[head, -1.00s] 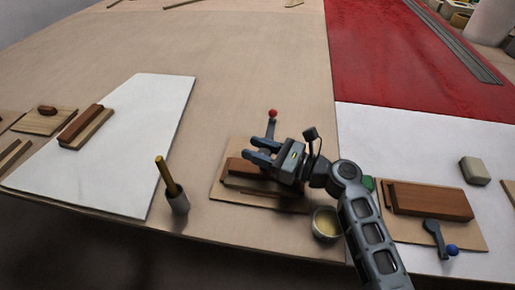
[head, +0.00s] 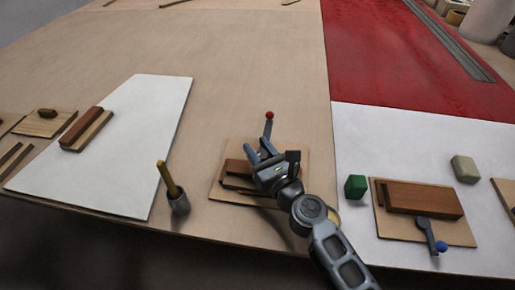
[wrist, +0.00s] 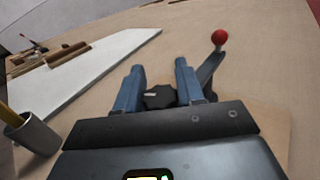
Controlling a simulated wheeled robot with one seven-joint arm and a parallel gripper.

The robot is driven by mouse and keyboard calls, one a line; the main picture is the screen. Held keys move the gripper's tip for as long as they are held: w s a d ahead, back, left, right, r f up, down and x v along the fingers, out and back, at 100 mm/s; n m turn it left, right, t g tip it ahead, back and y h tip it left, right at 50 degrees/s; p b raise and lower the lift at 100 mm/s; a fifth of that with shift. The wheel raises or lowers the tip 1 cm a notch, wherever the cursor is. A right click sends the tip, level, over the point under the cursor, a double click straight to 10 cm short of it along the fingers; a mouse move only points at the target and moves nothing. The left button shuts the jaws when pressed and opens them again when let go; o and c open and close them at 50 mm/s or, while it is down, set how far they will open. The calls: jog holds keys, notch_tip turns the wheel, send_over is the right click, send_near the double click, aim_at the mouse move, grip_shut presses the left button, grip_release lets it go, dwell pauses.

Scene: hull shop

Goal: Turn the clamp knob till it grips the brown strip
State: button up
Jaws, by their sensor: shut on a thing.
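The clamp's black knob (wrist: 160,97) shows in the wrist view between the two blue-grey fingers of my gripper (wrist: 158,78). My gripper (head: 257,150) is shut on it over the middle board (head: 299,150) in the head view. The knob is hidden there by the gripper. A brown block (head: 233,169) and a thin brown strip (head: 234,185) lie on this board, partly covered by my gripper. Contact between clamp and strip cannot be seen. A lever with a red ball (head: 269,115) rises just behind the fingers; the ball also shows in the wrist view (wrist: 219,37).
A grey cup with a yellow stick (head: 179,203) stands left of the board. Right are a green block (head: 355,186), a pale block (head: 465,168) and another board with a brown block (head: 423,199) and blue-ball lever (head: 441,246).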

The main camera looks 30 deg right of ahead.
jog(key=shift+d+m+h, duration=0.1)
jog(key=shift+m+h, duration=0.8)
jog(key=shift+h, duration=0.5)
jog(key=m+h, duration=0.1)
jog(key=h, duration=0.1)
jog(key=m+g+h+b, duration=0.1)
jog(key=m+h, duration=0.1)
jog(key=h, duration=0.1)
jog(key=shift+d+f+g, duration=0.1)
jog(key=shift+d+g, duration=0.1)
jog(key=shift+g, duration=0.1)
jog(key=shift+s+d+m+g+h+b, duration=0.15)
jog(key=shift+m+g+h+b, duration=0.65)
jog(key=shift+m+h, duration=0.45)
jog(key=shift+s+d+m+g+h+b, duration=0.15)
jog(key=shift+m+g+h+b, duration=0.45)
jog(key=shift+m+g+h, duration=0.6)
jog(key=shift+d+h, duration=0.1)
jog(key=shift+h, duration=0.25)
jog(key=o, duration=1)
jog(key=shift+c, duration=0.2)
jog(key=b+v, duration=0.1)
jog(key=v, duration=0.6)
jog(key=shift+s+a, duration=0.25)
jog(key=shift+a, duration=0.05)
